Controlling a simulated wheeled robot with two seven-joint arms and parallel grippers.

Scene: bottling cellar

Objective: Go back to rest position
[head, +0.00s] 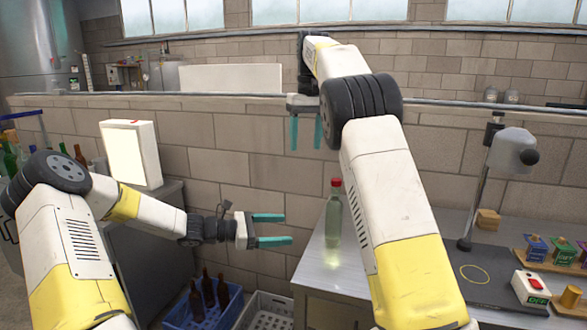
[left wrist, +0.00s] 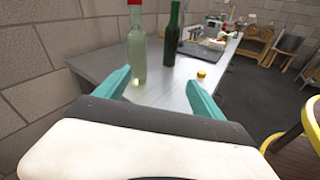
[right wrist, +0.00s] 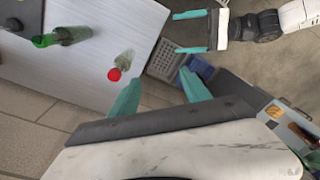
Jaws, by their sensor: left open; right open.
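My left gripper (head: 287,228) is open and empty in the head view, its fingers pointing right, left of the table. It also shows open in the right wrist view (right wrist: 176,33). My right gripper (head: 306,147) is open and empty, higher up in front of the brick wall, its fingers pointing down. A clear bottle with a red cap (head: 333,225) stands upright on the table, apart from both grippers. In the left wrist view the clear bottle (left wrist: 138,55) appears beyond the fingers, with a dark green bottle (left wrist: 171,42) beside it.
The grey table (head: 335,280) carries a lamp-like stand (head: 480,190), small coloured boxes (head: 537,248) and a red-button switch box (head: 530,288). Crates, one blue with brown bottles (head: 190,318), sit low beside the table. A lit white panel (head: 131,154) stands on the left cabinet.

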